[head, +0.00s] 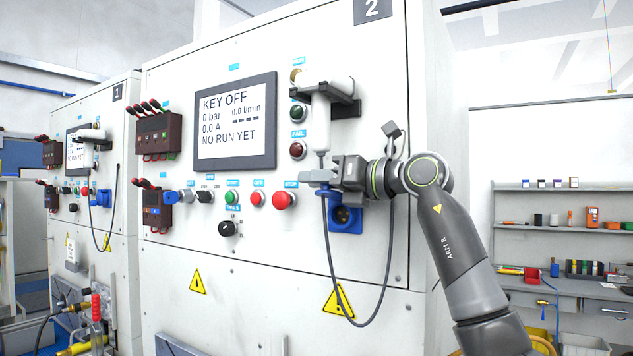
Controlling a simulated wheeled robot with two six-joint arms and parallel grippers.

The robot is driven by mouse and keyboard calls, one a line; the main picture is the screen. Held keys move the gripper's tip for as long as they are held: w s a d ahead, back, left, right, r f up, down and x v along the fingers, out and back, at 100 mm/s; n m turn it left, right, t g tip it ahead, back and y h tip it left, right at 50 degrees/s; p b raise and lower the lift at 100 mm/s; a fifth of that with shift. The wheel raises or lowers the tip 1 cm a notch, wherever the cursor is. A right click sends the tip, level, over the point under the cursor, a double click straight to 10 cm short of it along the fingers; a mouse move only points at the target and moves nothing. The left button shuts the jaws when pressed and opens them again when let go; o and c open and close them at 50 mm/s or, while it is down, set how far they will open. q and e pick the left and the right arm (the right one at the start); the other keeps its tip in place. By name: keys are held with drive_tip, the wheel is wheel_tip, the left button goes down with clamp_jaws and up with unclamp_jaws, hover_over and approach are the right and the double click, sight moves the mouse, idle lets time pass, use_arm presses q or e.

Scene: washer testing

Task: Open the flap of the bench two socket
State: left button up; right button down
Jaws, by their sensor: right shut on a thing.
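The bench two socket (345,226) is a blue square housing low on the right of the panel marked 2. A dark round opening shows in it. A blue piece (326,194), apparently the flap, stands up at the socket's upper left, just under my fingertips. My right gripper (320,182) is shut at this blue piece and appears to hold its edge. The fingers and gripper body hide the top of the socket and part of the flap, so the exact grip and flap angle are unclear. My left gripper is not in view.
A white hand tool (320,124) hangs in a black holder just above my gripper, and a dark cable (332,262) loops below the socket. A red button (284,200) sits close left of it. Bench one (120,240) stands at left, shelves (560,188) at right.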

drive_tip(key=shift+w, duration=0.1)
idle(0.3)
drive_tip(key=c, duration=1.3)
unclamp_jaws()
drive_tip(key=shift+r, duration=0.1)
drive_tip(key=shift+o, duration=0.2)
drive_tip(key=shift+d, duration=0.1)
drive_tip(key=shift+d, duration=0.15)
drive_tip(key=b+v, duration=0.6)
drive_tip(key=v, duration=1.1)
drive_tip(key=shift+b, duration=0.4)
